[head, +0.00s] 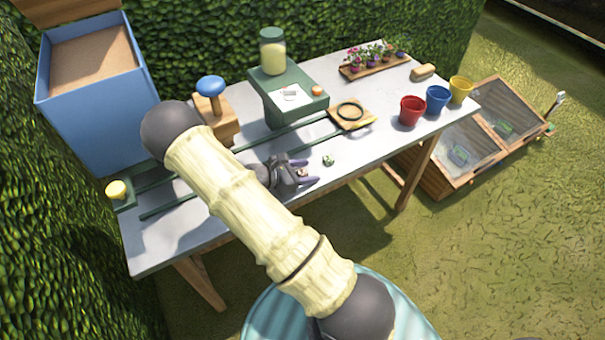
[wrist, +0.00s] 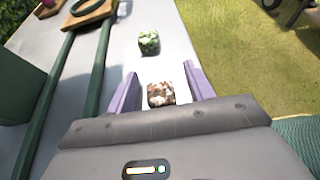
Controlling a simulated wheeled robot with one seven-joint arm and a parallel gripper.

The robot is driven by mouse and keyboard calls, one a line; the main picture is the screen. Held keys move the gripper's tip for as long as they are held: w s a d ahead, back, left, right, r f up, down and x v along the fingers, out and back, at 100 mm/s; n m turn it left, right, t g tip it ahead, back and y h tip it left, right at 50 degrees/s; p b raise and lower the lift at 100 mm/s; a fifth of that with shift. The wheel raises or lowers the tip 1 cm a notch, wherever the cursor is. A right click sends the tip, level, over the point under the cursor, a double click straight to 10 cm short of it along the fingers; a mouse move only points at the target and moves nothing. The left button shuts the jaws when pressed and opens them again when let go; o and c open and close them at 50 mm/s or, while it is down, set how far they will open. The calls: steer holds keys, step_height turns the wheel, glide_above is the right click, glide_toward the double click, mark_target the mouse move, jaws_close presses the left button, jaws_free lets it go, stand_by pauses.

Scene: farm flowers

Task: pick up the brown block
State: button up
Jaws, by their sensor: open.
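The brown block (wrist: 161,94) is a small cube with mottled brown and white faces. In the wrist view it sits on the table between the two purple fingers of my gripper (wrist: 158,92), which are open with a gap on each side of it. In the head view my gripper (head: 309,175) is low over the front part of the table, and the brown block (head: 303,173) shows only as a small spot between the fingers. A green and white block (wrist: 149,42) lies beyond the fingertips; it also shows in the head view (head: 328,160).
The grey-white table (head: 375,135) has green rails (head: 300,133) behind my gripper. Red (head: 411,111), blue (head: 437,99) and yellow (head: 460,90) pots stand at the right. The table's front edge is close.

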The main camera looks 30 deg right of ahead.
mark_target(305, 171)
stand_by(0.3)
steer(key=c, duration=1)
steer(key=shift+r, duration=0.1)
steer(key=shift+c, duration=0.2)
step_height(305, 171, up, 18)
